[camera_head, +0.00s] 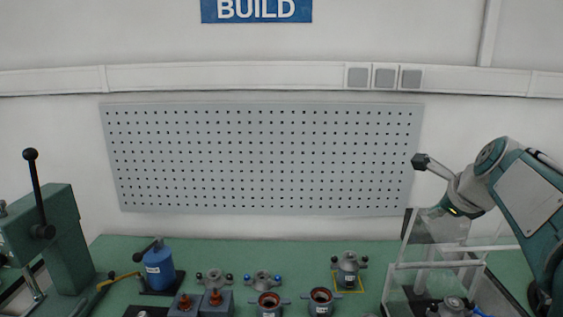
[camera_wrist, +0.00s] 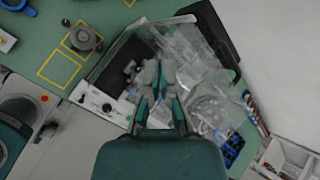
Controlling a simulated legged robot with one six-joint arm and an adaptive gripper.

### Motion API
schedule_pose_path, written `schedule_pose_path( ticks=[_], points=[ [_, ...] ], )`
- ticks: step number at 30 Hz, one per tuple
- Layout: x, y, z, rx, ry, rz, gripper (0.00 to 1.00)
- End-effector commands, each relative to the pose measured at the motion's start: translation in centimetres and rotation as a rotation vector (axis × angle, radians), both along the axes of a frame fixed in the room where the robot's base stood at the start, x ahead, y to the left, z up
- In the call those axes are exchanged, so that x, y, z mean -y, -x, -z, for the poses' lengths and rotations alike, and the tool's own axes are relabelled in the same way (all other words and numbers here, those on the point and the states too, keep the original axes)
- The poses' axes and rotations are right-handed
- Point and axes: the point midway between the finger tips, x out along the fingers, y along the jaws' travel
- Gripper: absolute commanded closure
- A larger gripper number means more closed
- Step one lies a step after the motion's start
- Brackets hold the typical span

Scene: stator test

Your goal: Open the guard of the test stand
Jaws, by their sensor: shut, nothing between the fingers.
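The test stand (camera_head: 393,290) is at the right end of the bench, with a clear, pale-edged guard (camera_head: 432,228). A grey round part (camera_head: 453,304) shows low inside it. In the wrist view, the clear guard (camera_wrist: 185,45) lies beyond and right of my gripper (camera_wrist: 160,68), with the stand's white control panel (camera_wrist: 104,103) and black knob to the left. My gripper is shut and empty, and its fingers appear over the stand. Whether they touch the guard I cannot tell. In the head view my arm reaches in from the right, and the fingers cannot be made out.
A grey part (camera_head: 347,268) stands on a yellow-outlined square left of the stand. Several motor parts and a blue can (camera_head: 159,267) line the bench. A green lever press (camera_head: 58,235) stands far left. The perforated board (camera_head: 260,160) and wall are behind.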

Motion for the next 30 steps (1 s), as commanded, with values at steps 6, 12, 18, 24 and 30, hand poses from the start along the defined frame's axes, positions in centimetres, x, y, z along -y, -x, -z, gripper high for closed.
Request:
schedule_pose_path(
  ticks=[6,12,18,24,30],
  points=[
    [-7.4,6.3,2.8,-0.063,0.393,-0.505,1.00],
    [-12.2,12.5,6.4,-0.096,0.743,-0.987,1.00],
    [-15.1,18.8,10.8,-0.107,1.075,-1.474,1.00],
    [-16.1,22.5,14.0,-0.103,1.283,-1.797,1.00],
    [-16.2,23.1,14.5,-0.103,1.321,-1.857,0.49]
  ],
)
